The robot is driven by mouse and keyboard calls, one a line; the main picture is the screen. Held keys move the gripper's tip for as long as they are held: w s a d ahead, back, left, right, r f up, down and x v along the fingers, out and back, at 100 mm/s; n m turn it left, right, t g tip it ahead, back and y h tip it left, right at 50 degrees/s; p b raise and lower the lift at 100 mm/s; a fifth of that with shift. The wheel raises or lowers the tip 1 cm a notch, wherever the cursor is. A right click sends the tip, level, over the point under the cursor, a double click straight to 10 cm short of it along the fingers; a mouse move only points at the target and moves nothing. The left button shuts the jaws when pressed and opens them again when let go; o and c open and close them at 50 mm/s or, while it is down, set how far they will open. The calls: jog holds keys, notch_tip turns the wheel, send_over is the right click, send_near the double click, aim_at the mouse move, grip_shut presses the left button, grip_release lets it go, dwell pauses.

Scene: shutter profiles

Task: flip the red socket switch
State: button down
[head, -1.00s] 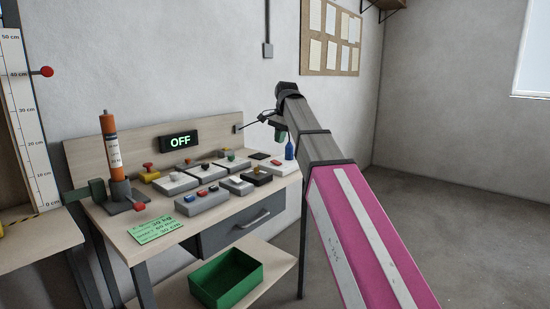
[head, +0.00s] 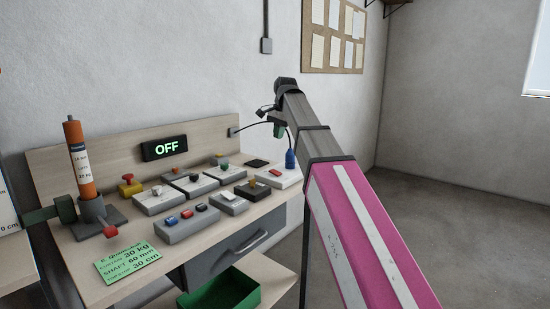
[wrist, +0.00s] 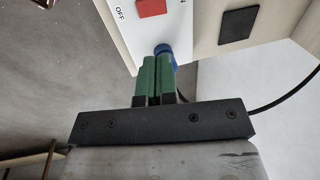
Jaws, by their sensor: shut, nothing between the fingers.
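The red socket switch (head: 276,172) is a red rocker on a white socket box (head: 290,178) at the right end of the bench. A blue plug (head: 291,159) with a dark cable stands upright at that box. In the wrist view the red rocker (wrist: 151,8) is cut by the top edge, beside the letters OFF on the white face. My gripper (head: 280,131) is above the back of the bench near the socket box. In the wrist view my green fingers (wrist: 158,62) are shut and empty, with the blue plug (wrist: 163,49) just beyond their tips. Contact cannot be told.
Several switch boxes crowd the bench left of the socket, including a grey box (head: 188,228) with red and blue rockers. A display (head: 164,147) reads OFF. A dark square (head: 257,162) lies behind the socket. An orange cylinder (head: 80,165) stands at the left. A green bin (head: 224,292) is below.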

aim_at(273, 170)
jog(key=f, duration=0.4)
jog(key=w+a+f, duration=0.1)
jog(key=f, duration=0.4)
jog(key=a+f, duration=0.1)
jog(key=f, duration=0.3)
jog(key=shift+w+f, duration=0.2)
jog(key=shift+f, duration=0.1)
